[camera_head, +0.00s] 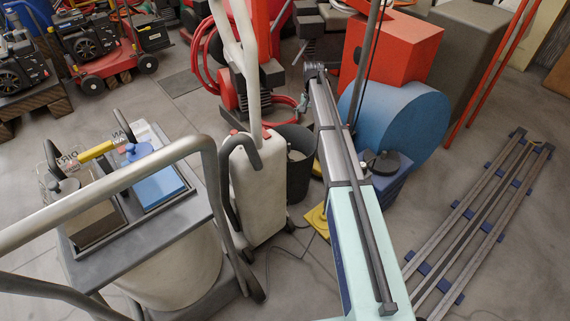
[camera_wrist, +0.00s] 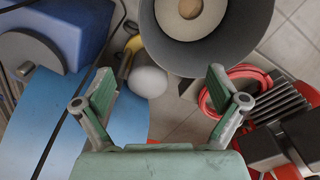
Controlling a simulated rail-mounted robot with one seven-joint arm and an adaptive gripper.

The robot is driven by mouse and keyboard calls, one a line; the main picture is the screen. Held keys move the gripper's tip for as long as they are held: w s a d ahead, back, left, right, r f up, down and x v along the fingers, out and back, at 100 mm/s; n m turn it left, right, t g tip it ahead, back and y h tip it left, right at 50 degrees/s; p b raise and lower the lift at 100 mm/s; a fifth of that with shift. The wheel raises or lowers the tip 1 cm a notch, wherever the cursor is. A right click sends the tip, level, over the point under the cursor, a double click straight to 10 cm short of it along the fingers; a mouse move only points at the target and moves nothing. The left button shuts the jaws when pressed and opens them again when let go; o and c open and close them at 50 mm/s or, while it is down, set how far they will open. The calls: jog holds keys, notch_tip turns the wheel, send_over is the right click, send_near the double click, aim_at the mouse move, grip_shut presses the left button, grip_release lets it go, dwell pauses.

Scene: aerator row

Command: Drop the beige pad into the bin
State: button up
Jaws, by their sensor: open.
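The dark grey round bin (camera_head: 298,186) stands on the floor in the middle of the head view. In the wrist view the bin (camera_wrist: 247,42) is at the top, cut off by the frame edge. A round beige pad with a tan centre (camera_wrist: 190,24) lies inside it; a pale patch of it shows in the head view (camera_head: 296,155). My gripper (camera_wrist: 163,86) is open, with nothing between its green fingers. In the wrist view it lies below the bin in the picture, apart from it.
A blue cylinder (camera_head: 404,122) and red box (camera_head: 392,48) stand right of the bin. A white upright machine (camera_head: 257,190) stands to its left. Red hose (camera_wrist: 213,97) and a white rounded thing (camera_wrist: 149,82) lie near the gripper. Rails (camera_head: 480,225) lie on open floor.

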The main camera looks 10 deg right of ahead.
jog(key=shift+r, duration=1.95)
jog(key=s+a+f+n+g+p, duration=0.1)
jog(key=s+a+f+n+g, duration=0.1)
jog(key=s+f, duration=1.05)
jog(key=s+a+f+n+g+p, duration=0.1)
jog(key=s+a+f+g, duration=0.3)
jog(key=s, duration=1.6)
jog(key=s+f+n+g+p, duration=0.1)
jog(key=s+f+n+p, duration=0.1)
jog(key=s+f, duration=1.05)
jog(key=s+g+b, duration=0.4)
jog(key=s, duration=2.5)
jog(key=w+r+t+p, duration=0.45)
jog(key=r+p, duration=1.05)
jog(key=p, duration=0.6)
notch_tip(320, 180, down, 15)
jog(key=s+g+b, duration=0.2)
jog(key=b, duration=1.5)
jog(key=shift+s+n+b, duration=0.15)
jog(key=shift+n+b, duration=0.25)
